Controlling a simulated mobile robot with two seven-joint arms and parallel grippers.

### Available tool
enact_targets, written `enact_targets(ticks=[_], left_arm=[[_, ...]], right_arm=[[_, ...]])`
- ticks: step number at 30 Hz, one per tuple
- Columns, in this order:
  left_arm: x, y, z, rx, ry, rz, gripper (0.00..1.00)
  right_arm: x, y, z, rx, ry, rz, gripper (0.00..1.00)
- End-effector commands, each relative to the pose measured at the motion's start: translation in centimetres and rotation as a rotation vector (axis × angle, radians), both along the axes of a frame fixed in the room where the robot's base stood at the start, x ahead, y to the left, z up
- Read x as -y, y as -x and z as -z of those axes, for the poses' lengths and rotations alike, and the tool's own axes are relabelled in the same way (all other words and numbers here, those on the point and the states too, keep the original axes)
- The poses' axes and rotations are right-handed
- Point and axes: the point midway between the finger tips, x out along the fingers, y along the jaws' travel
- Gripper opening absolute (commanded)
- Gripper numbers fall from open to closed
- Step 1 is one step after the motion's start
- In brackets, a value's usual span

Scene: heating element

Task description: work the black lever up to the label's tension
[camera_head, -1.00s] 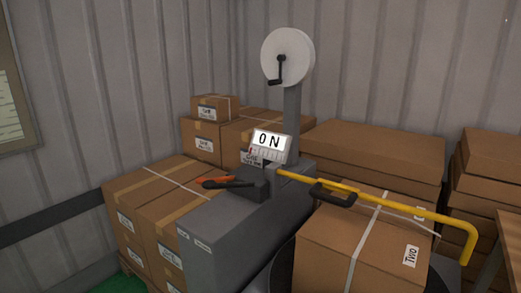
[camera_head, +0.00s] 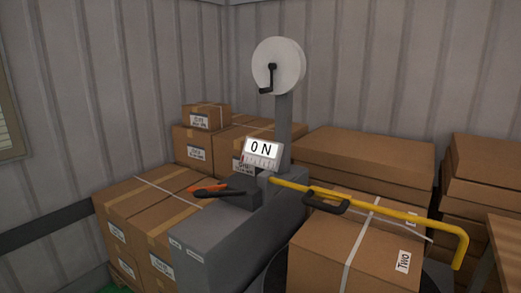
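A black lever (camera_head: 211,191) lies nearly flat on top of the grey strapping machine (camera_head: 228,238), beside an orange-red lever (camera_head: 203,184). A white display (camera_head: 261,151) behind the levers reads "0 N", with a small scale below it. A taped box (camera_head: 349,256) on the right carries a label (camera_head: 403,261) reading "TWO", and a white strap (camera_head: 357,243) runs over it. Neither of my grippers shows in the head view.
A yellow bar (camera_head: 375,208) with a black grip (camera_head: 326,203) crosses above the labelled box. A white reel (camera_head: 278,66) with a crank stands on a grey post. Stacked cartons (camera_head: 140,208) crowd the left and more cartons (camera_head: 362,156) stand behind.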

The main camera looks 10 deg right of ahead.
Motion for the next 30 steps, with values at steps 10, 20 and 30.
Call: enact_targets(ticks=[10, 20, 30], left_arm=[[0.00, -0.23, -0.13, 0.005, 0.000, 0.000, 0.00], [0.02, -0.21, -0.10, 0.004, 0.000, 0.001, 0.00], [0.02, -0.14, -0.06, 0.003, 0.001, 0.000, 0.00]], right_arm=[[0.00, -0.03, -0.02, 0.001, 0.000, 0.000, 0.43], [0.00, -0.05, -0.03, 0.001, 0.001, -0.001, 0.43], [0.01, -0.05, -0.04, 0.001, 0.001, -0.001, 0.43]])
